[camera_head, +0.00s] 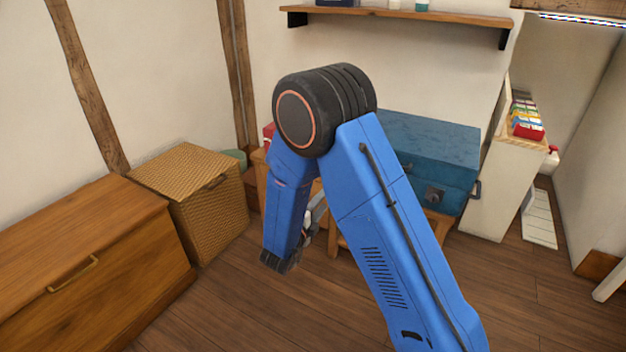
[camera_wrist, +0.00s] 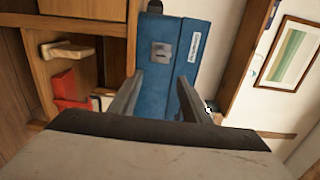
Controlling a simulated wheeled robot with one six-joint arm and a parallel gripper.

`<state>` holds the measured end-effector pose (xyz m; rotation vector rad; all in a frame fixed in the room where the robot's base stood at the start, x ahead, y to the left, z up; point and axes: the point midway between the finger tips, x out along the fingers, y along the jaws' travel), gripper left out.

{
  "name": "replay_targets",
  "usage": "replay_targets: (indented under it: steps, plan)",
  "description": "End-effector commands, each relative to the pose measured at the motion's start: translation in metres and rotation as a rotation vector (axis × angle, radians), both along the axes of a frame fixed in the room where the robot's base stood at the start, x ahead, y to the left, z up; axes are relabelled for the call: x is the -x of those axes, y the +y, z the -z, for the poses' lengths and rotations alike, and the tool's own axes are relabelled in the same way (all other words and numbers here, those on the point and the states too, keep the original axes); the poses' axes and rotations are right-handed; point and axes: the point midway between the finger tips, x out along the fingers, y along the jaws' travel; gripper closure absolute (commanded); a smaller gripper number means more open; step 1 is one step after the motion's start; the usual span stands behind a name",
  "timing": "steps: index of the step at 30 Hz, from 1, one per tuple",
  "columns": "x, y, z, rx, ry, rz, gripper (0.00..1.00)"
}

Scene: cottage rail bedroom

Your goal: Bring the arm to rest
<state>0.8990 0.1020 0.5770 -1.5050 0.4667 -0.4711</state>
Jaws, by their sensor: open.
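My blue arm rises from the lower right of the head view, bends at a dark round joint and comes down toward the floor. My gripper (camera_wrist: 158,97) shows in the wrist view as two grey fingers standing apart with nothing between them. In the head view the arm hides most of the gripper. Beyond the fingers in the wrist view is a blue case (camera_wrist: 172,60) with a metal clasp. The same blue case (camera_head: 430,150) lies behind the arm in the head view, on a wooden stand.
A wooden chest (camera_head: 85,250) and a wicker hamper (camera_head: 190,190) stand at the left. A wall shelf (camera_head: 400,14) runs above the case. A white unit (camera_head: 490,185) with colourful items on top stands at the right. Wooden floor (camera_head: 250,310) is clear in front.

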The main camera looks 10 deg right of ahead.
Motion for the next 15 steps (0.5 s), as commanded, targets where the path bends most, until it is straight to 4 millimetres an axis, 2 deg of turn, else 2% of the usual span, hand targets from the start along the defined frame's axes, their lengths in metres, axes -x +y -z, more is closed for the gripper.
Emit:
replay_targets:
  steps: [5, 8, 15]
  plan:
    - [-0.004, -0.002, -0.005, -0.010, 0.020, -0.013, 0.56]
    - [-0.012, -0.005, -0.014, -0.028, 0.064, -0.048, 0.56]
    - [-0.028, -0.008, -0.050, -0.054, 0.218, -0.207, 0.56]
